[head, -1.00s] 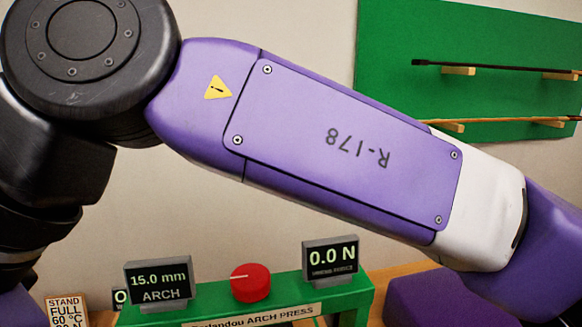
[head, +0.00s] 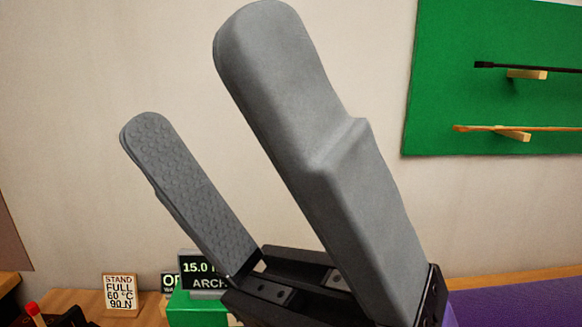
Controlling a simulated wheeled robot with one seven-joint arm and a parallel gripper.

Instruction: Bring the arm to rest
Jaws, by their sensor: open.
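My gripper (head: 225,150) fills the middle of the head view, close to the camera. Its two grey fingers point up and lean left, spread wide apart. The left finger shows a bumpy inner pad, and nothing is between the fingers. The black gripper base is at the bottom of the picture.
A green arch press (head: 190,312) with a display (head: 203,272) stands on the bench behind my gripper, mostly hidden. A sign (head: 120,294) stands to its left.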

